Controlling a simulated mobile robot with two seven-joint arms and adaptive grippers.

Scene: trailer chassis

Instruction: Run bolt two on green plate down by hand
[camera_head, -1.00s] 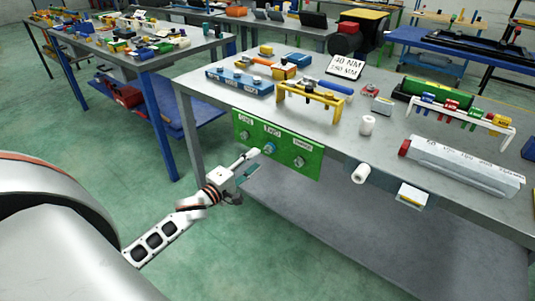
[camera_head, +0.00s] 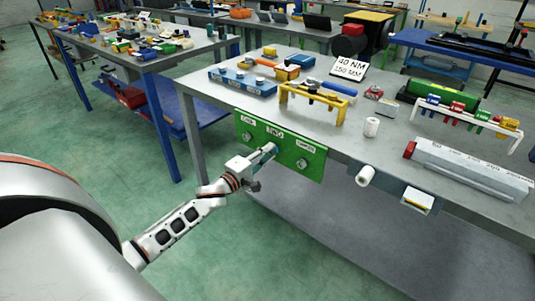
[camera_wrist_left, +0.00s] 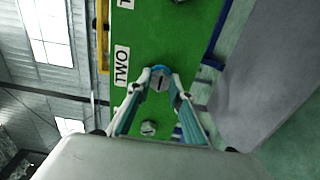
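The green plate (camera_head: 310,173) stands upright on the front side of the grey workbench, with labels ONE, TWO and THREE over its bolts. My left gripper (camera_head: 271,149) reaches the middle of the plate below the TWO label and hides bolt two in the head view. In the left wrist view, bolt two (camera_wrist_left: 160,83) has a slotted head with a blue ring, beside the TWO label (camera_wrist_left: 121,66). The left fingertips (camera_wrist_left: 161,77) lie close on both sides of it; whether they press on it is unclear. Another bolt (camera_wrist_left: 149,128) shows between the fingers. My right gripper is out of view.
A yellow rack (camera_head: 313,100) stands on the workbench (camera_head: 225,98) above the plate. A white roll (camera_head: 365,176) sticks out from the bench front right of the plate. A white torque tool (camera_head: 470,168) lies near the front edge. The space before the plate is free.

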